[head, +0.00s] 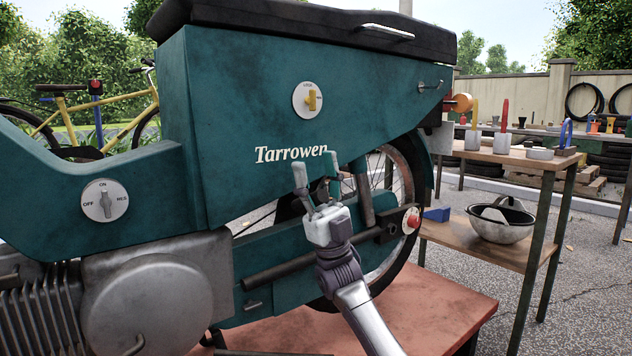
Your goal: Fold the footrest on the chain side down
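A teal motorbike (225,130) marked "Tarrowen" fills the left and middle of the head view, on a reddish platform (450,305). My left gripper is out of view.
Dials (104,200) and a yellow tap (312,99) are on the body. A wooden bench (510,155) with tools and a metal bowl (500,228) stands right. Paving between bench and wall is partly free.

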